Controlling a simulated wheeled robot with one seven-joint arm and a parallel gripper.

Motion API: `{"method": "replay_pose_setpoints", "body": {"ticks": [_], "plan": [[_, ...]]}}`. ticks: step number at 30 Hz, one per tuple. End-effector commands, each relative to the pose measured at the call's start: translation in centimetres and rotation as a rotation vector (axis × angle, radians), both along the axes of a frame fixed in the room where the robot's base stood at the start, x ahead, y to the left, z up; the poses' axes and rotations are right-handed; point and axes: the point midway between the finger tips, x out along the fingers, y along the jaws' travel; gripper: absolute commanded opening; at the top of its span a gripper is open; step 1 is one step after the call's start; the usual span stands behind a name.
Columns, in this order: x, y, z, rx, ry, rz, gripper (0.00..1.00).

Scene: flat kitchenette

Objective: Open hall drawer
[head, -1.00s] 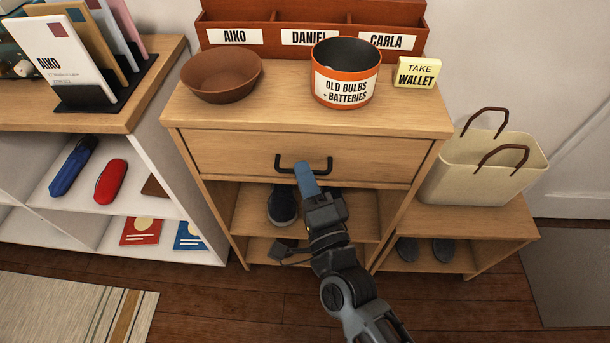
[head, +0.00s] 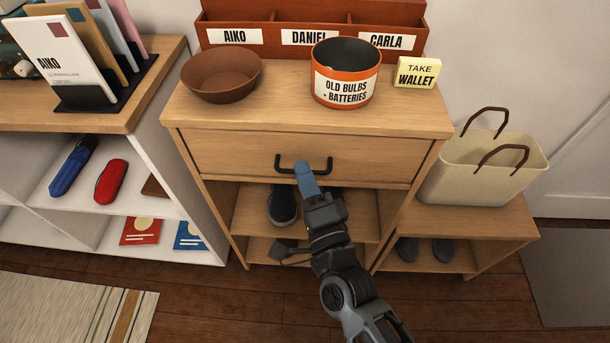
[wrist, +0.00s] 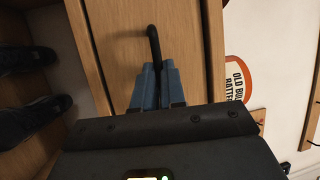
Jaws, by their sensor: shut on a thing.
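The hall drawer (head: 236,155) is a wide wooden front under the cabinet top. Its front sits flush in the cabinet, closed. A black bar handle (head: 284,158) is fixed at its middle. In the wrist view, the drawer front (wrist: 183,40) fills the middle, and the blue fingers (wrist: 157,85) are shut around the black handle (wrist: 153,42). The gripped part of the handle is hidden between the fingers.
On the cabinet top stand a brown bowl (head: 221,76), an orange tin (head: 346,73) and a yellow note (head: 416,73). Shoes (head: 282,205) lie on the shelf below the drawer. A cream bag (head: 482,168) stands on a low bench at right. Floor (head: 230,300) in front is clear.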

Motion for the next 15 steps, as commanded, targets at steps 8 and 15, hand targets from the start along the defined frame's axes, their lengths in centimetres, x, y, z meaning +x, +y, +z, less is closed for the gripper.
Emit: {"method": "replay_pose_setpoints", "body": {"ticks": [8, 15], "plan": [[-2.1, -0.1, 0.2, -0.003, 0.004, 0.0, 0.0], [-8.2, 0.1, 0.2, -0.003, 0.007, 0.0, 0.0]]}}
